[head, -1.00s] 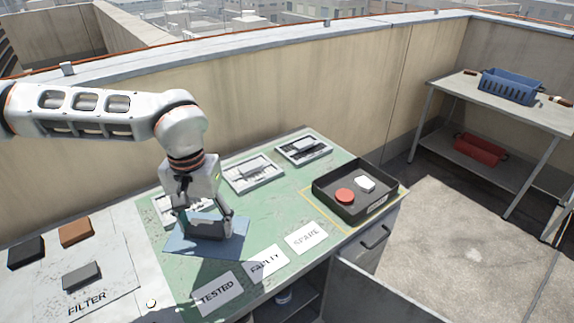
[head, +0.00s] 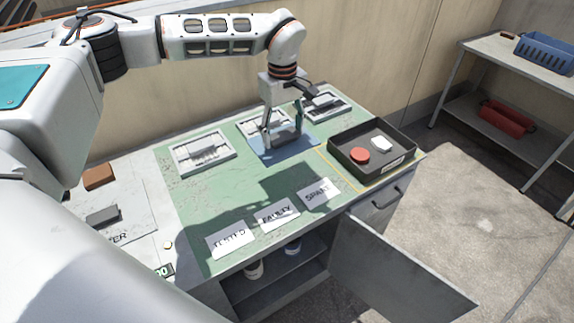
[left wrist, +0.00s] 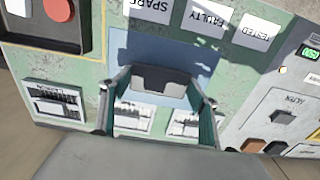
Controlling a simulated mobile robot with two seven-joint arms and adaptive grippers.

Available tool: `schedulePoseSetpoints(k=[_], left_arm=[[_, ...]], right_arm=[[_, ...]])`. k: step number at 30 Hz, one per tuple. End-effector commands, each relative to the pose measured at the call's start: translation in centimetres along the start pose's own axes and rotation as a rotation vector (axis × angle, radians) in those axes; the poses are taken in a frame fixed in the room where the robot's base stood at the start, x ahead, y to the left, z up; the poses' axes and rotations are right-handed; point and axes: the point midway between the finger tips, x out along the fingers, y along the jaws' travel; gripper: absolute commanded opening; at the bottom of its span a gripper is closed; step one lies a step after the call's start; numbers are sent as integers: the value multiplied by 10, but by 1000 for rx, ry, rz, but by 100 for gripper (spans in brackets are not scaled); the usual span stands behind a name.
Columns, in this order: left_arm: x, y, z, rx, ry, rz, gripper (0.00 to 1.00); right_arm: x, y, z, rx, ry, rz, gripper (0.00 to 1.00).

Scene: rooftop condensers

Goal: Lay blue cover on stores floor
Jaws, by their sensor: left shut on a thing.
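The blue cover (head: 266,151) is a flat blue sheet with a dark grey block-like grip on top. My left gripper (head: 283,138) is shut on this grip, and the cover hangs level over the back half of the green bench. In the left wrist view the cover (left wrist: 190,62) lies behind the grip, between the two fingers (left wrist: 160,88). I cannot tell exactly how high it is above the bench. Under the bench is an open cupboard (head: 275,292); its shelf shows, its lower floor is mostly hidden. I cannot tell whether this is the stores. My right gripper is out of view.
The cupboard door (head: 405,268) stands open to the right. Jars (head: 254,270) stand inside. A black tray (head: 346,167) with a red disc and a white piece sits at the bench's right end. Label cards (head: 278,214) line the front. A shelf table (head: 515,72) holds blue and red baskets.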

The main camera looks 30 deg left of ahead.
Motion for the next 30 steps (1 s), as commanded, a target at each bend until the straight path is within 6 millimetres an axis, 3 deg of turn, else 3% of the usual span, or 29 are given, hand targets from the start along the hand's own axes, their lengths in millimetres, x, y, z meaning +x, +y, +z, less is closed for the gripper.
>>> schedulePoseSetpoints(k=[3, 9, 19, 26, 30], left_arm=[[32, 0, 1, 2, -2, -2, 35], [75, 0, 0, 2, -1, -1, 35], [100, 0, 0, 3, 1, 2, 35], [133, 0, 1, 3, -1, -1, 35], [136, 1, 0, 3, 1, 3, 35]], right_arm=[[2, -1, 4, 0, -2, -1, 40], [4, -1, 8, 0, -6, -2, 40], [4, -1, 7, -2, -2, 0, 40], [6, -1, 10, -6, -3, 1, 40], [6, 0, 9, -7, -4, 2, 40]])
